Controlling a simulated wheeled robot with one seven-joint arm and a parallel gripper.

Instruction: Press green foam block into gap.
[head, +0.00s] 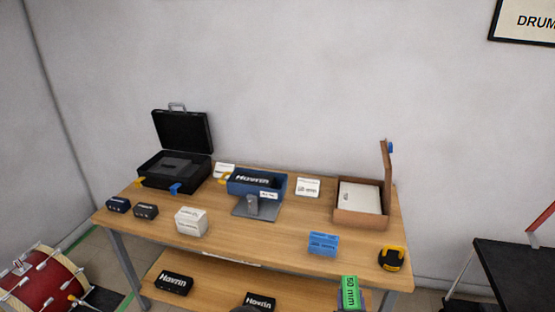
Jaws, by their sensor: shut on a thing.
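The green foam block (349,288), marked "50 mm", shows upright at the bottom edge, right of centre, in front of the table. My gripper (349,303) is shut on it; only a little of the gripper shows, and the block's lower part is cut off by the frame. A blue open box (240,188) with a black "Havrin" item (253,180) in it stands at the table's middle, up and left of the block. I cannot tell from this view where the gap is.
On the wooden table (290,228) are an open black case (160,180), an open brown box (362,220), a white box (191,221), a blue box (323,243) and a yellow-black tape measure (392,258). The table's front middle is mostly clear.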

